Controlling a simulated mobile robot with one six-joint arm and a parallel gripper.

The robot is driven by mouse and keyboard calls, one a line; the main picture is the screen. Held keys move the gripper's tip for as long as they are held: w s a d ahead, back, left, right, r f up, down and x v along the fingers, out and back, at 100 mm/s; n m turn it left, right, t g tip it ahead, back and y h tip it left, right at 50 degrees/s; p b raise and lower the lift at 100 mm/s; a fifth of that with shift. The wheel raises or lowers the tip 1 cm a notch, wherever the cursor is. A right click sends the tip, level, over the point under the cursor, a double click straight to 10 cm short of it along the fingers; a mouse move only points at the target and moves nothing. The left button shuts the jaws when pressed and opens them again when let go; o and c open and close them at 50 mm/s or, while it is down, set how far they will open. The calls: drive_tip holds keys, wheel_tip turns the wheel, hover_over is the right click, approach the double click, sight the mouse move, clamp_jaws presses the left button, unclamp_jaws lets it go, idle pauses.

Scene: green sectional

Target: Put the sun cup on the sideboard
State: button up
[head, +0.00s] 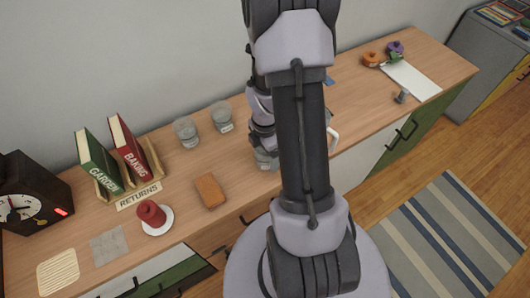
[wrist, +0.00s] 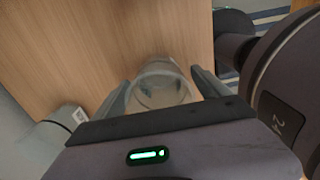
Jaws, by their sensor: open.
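A clear glass cup (wrist: 160,88) stands between the two fingers of my gripper (wrist: 163,80) in the wrist view. The fingers are apart, one on each side of it; I cannot tell whether they touch it. In the head view this glass (head: 266,160) shows low beside my arm on the wooden sideboard (head: 245,190), partly hidden by my gripper (head: 263,145). Two more clear glasses (head: 186,132) (head: 222,117) stand to its left. No sun mark is readable on any cup. A white curved handle (head: 333,136) peeks out behind my arm; its body is hidden.
An orange-brown block (head: 210,191), a red object on a white saucer (head: 152,217), books (head: 98,162) and a clock (head: 30,205) lie left. A white sheet (head: 411,81), small coloured items (head: 372,59) and a grey piece (head: 402,96) are right. My arm hides the middle.

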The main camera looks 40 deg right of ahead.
wheel_tip(320, 180, up, 12)
drive_tip(key=r+p, duration=0.1)
drive_tip(key=p, duration=0.4)
drive_tip(key=w+a+r+m+t, duration=0.2)
drive_tip(key=a+r+m, duration=0.5)
drive_tip(key=a+r, duration=0.4)
drive_tip(key=s+a+r+m+t+y, duration=0.2)
drive_tip(key=s+a+r+m+t, duration=0.1)
drive_tip(key=s+a+r+m, duration=0.6)
drive_tip(key=a+r+m, duration=0.2)
drive_tip(key=a+m, duration=0.1)
drive_tip(key=a, duration=0.1)
drive_tip(key=shift+r+m+t, duration=0.2)
drive_tip(key=shift+m+t, duration=0.1)
drive_tip(key=shift+t, duration=0.1)
